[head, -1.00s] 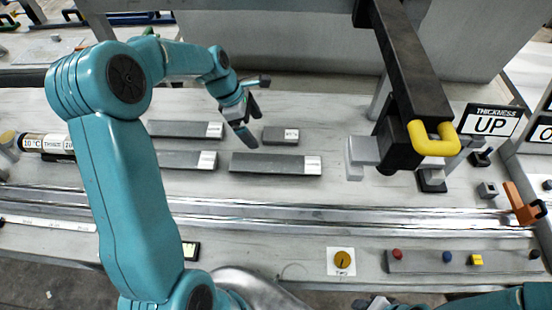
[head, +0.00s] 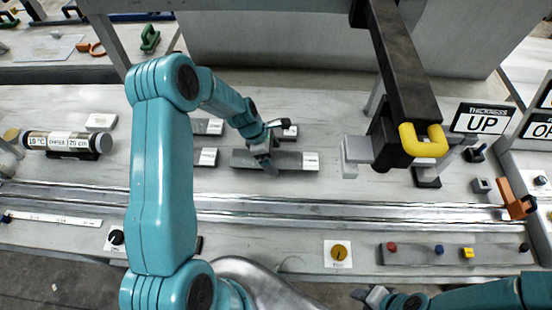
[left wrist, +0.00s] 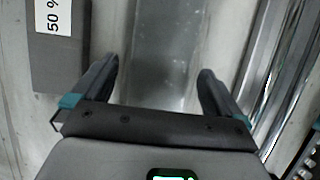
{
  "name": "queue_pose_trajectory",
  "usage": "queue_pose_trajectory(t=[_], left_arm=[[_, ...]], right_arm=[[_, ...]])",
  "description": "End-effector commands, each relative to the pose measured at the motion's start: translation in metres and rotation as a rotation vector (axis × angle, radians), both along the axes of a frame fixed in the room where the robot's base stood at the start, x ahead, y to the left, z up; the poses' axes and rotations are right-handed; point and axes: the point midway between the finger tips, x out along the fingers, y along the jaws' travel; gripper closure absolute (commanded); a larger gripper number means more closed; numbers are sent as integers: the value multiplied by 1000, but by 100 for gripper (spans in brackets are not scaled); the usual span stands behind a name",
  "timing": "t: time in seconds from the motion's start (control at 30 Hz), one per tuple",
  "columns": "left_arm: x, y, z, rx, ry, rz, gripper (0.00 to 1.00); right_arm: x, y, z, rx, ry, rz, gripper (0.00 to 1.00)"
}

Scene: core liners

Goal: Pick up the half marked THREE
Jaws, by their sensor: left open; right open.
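Several flat grey pieces with white labels lie on the bench; the labels are too small to read in the head view, so I cannot tell which is marked THREE. The long front-right piece (head: 240,160) lies under my left gripper (head: 267,163). In the left wrist view, my left gripper (left wrist: 158,70) is open, with a long grey surface (left wrist: 165,45) between its fingers; contact cannot be judged. Two other pieces, a rear one (head: 207,127) and a front one (head: 205,157), are partly hidden by my left arm. My right gripper (head: 372,297) is open at the bottom edge.
A small labelled block (head: 289,131) lies behind the long piece; a block reading "50 %" (left wrist: 55,50) shows in the left wrist view. A metal rail (head: 330,205) runs in front. A black post with a yellow handle (head: 423,140) stands right. A labelled cylinder (head: 60,142) lies left.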

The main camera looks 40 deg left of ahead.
Motion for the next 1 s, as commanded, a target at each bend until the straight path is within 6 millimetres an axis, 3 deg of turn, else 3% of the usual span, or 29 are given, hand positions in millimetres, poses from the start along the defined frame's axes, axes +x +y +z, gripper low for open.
queue_pose_trajectory(t=[0.33, 0.6, 1.0], left_arm=[[3, -3, -10, 1, -1, -1, 3], [3, -3, -9, 0, -1, 0, 91], [4, -2, 0, 2, -5, 0, 93]], right_arm=[[0, 0, 2, 0, 1, 0, 57], [0, 0, 2, 0, 1, 0, 57], [0, 0, 1, 0, 0, 0, 57]])
